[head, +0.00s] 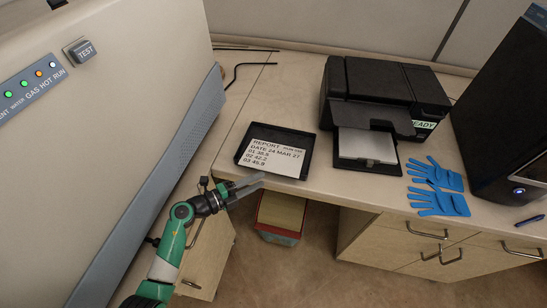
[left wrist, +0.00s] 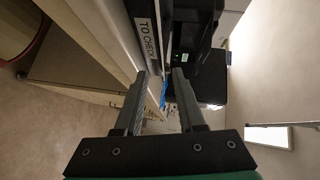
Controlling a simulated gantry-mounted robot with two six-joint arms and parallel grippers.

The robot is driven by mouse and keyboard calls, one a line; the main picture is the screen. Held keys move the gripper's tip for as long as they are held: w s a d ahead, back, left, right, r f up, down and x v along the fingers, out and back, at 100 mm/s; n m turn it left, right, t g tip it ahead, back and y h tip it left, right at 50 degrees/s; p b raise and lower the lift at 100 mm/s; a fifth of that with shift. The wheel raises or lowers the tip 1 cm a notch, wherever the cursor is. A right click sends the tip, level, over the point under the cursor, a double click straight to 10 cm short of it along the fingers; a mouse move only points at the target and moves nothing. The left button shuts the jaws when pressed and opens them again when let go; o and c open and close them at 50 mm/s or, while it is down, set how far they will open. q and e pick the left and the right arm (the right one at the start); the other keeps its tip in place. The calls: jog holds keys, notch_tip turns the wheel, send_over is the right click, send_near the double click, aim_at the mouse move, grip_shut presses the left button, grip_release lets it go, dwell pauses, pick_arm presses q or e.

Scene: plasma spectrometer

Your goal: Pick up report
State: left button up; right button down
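The report (head: 275,158) is a white sheet with black printed lines. It lies in a black tray (head: 285,133) on the desk in the head view. In the left wrist view the tray's front shows a "TO CHECK" label (left wrist: 148,40); I cannot clearly make out the sheet there. My left gripper (head: 263,181) is just in front of the tray, near the desk's front edge. Its two fingers (left wrist: 160,75) are apart with nothing between them, and do not seem to touch the tray. My right gripper is not in view.
A black printer (head: 378,88) with a light sheet (head: 368,146) in its output stands right of the tray. Blue gloves (head: 437,186) and a black computer tower (head: 507,115) are further right. The spectrometer (head: 110,130) stands left. A bin (head: 282,212) is below the desk.

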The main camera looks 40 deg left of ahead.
pick_arm(q)
jog(key=x, duration=0.1)
jog(key=b+x, duration=0.1)
jog(key=x, duration=0.1)
jog(key=b+x, duration=0.1)
jog(key=x, duration=0.1)
jog(key=shift+w+a+r, duration=0.1)
jog(key=shift+w+a, duration=0.05)
jog(key=shift+a, duration=0.1)
grip_shut()
